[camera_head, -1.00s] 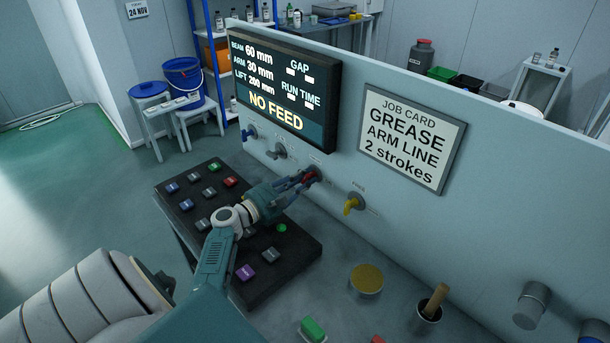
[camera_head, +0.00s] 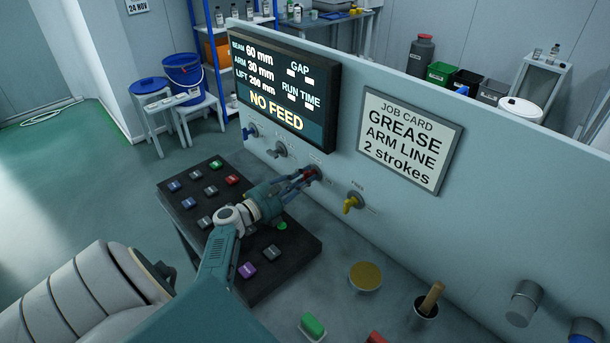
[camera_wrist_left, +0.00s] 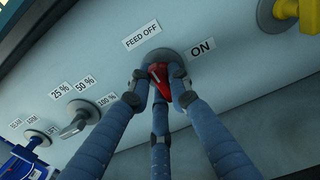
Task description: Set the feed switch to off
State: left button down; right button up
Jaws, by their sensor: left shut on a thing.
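The red feed switch (camera_head: 311,172) is mounted low on the pale panel, right below the display. In the left wrist view the red switch (camera_wrist_left: 158,72) sits on a round grey base, with a FEED OFF label (camera_wrist_left: 142,35) on its left and an ON label (camera_wrist_left: 203,47) on its right. My left gripper (camera_head: 304,178) is shut on the switch; its blue fingers (camera_wrist_left: 160,88) close around the red handle and partly hide it. The display (camera_head: 277,103) reads NO FEED.
A yellow switch (camera_head: 352,203) is to the right; a grey switch (camera_head: 279,151) and a blue one (camera_head: 250,132) are to the left. A dark button board (camera_head: 300,250) lies under my left arm. A tin (camera_head: 365,277) and a cup (camera_head: 421,315) stand on the bench.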

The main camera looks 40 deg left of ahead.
pick_arm(q)
jog(key=shift+a, duration=0.15)
jog(key=c, duration=1.7)
grip_release()
jog(key=shift+o, duration=0.2)
jog(key=s, duration=0.8)
jog(key=s+a, duration=0.1)
jog(key=s, duration=0.3)
